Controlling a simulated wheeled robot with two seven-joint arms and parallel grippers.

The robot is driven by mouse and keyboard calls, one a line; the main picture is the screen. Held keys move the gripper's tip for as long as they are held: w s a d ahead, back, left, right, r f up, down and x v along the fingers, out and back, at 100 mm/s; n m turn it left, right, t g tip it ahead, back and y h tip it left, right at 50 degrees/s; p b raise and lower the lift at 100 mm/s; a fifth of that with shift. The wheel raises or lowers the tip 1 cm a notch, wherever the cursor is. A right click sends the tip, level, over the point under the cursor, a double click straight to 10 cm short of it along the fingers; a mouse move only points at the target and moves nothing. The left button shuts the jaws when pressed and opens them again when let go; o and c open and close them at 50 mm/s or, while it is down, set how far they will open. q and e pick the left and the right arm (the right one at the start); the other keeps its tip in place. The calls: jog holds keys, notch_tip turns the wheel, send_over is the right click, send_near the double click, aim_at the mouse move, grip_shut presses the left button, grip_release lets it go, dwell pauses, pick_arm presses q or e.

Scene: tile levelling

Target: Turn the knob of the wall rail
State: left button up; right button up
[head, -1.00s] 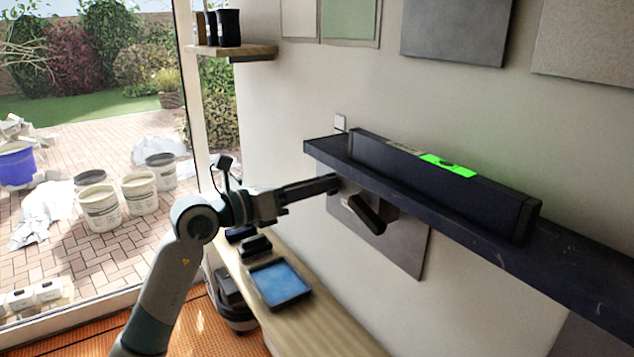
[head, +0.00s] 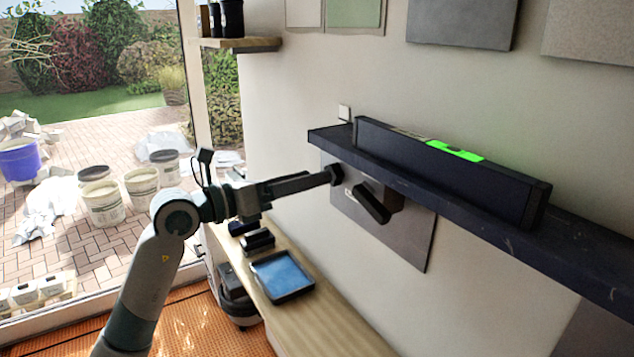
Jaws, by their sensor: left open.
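The wall rail (head: 575,250) is a long dark shelf-like bar on the wall, running from the middle to the right edge. Below its left part is a black, bar-shaped knob (head: 371,204), tilted down to the right, with a dark block behind it. My left gripper (head: 328,178) comes in from the left with its fingers pointing right. It is open and empty, left of the knob with a small gap in the picture. The fingers overlap, so their opening is hard to see. My right gripper is out of view.
A long black level with a bright green window (head: 455,150) lies on the rail. A grey tile (head: 415,246) is on the wall behind the knob. A wooden bench (head: 325,325) below holds a blue-topped tray (head: 283,276) and small dark items.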

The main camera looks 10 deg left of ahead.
pick_arm(q)
jog(key=b+v, duration=0.5)
jog(key=v, duration=0.9)
jog(key=shift+b, duration=0.4)
